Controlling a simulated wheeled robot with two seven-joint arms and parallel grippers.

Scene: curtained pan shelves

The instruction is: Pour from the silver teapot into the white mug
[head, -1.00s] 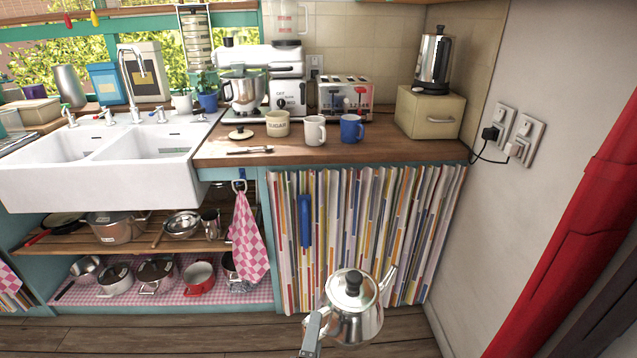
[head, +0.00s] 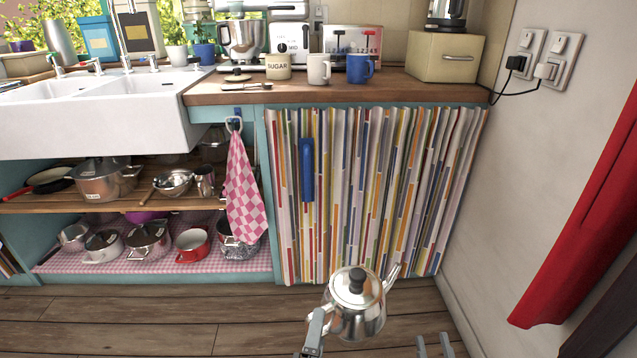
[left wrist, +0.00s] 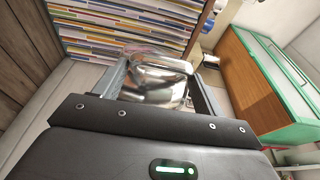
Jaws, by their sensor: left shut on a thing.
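The silver teapot (head: 357,305) is upright in front of the striped curtain, low in the head view, with its spout to the right. My left gripper (head: 317,322) is shut on the teapot's handle side; the exact grip is partly hidden. In the left wrist view the shiny teapot (left wrist: 155,78) fills the space between the fingers. The white mug (head: 319,69) stands upright on the wooden counter, above and well beyond the teapot. My right gripper (head: 434,342) shows only its fingertips at the bottom edge; they are apart with nothing between them.
A blue mug (head: 360,69) stands right of the white mug, and a sugar pot (head: 278,66) left of it. The bread box (head: 444,57) stands at the counter's right. The counter front edge (head: 330,97) is clear.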

